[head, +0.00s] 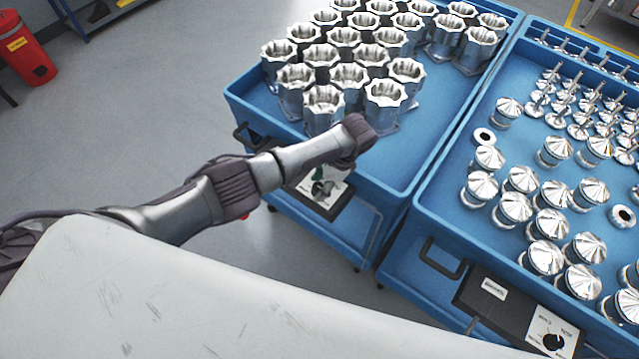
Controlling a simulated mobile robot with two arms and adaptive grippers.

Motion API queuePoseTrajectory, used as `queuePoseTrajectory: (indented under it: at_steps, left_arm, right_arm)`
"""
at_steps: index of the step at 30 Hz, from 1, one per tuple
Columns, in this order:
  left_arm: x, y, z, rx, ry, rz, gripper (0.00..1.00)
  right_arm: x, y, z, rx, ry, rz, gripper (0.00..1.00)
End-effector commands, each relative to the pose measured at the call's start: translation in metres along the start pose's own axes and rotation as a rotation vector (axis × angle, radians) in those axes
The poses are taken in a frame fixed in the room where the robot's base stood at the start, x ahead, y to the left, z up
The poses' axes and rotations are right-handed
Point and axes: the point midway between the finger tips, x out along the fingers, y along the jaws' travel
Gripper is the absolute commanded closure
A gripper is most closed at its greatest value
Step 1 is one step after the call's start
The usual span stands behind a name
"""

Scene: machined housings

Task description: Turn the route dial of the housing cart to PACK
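The housing cart is a blue cart (408,178) at the top centre, with rows of silver machined housings on its top tray. On its near side a dark panel carries a pale route dial plate (334,187). Dark parts cover the plate's middle, so the knob's setting and lettering cannot be read. My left arm reaches in from the left across the cart's near edge and bends down at the wrist. My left gripper (321,176) is at the dial plate, mostly hidden by my arm; its fingers and any contact with the knob are unclear. My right gripper is out of view.
A second blue cart (401,254) stands close on the right, holding silver domed parts, stemmed parts and rings. Its front panel has a white dial plate (540,325) with a black knob. A red bin (25,55) stands far left. Grey floor is clear at left.

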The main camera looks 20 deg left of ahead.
Motion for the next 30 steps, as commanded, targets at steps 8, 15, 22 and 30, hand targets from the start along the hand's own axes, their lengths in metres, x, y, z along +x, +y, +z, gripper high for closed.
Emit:
queuePoseTrajectory:
  at_steps: [8, 15, 22, 30]
  left_arm:
    - [-0.001, 0.0, 0.0, -0.001, 0.0, 0.0, 0.39]
    - [-0.026, -0.001, -0.001, -0.001, 0.002, -0.001, 0.39]
    - [-0.076, -0.001, -0.001, -0.001, 0.003, -0.002, 0.39]
    - [-0.114, 0.0, -0.001, 0.0, 0.001, -0.001, 0.39]
  right_arm:
    - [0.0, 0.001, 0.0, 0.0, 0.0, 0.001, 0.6]
    - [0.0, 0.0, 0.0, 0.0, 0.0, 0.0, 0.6]
    - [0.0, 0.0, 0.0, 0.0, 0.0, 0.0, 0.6]
    - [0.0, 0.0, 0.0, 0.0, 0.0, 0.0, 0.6]
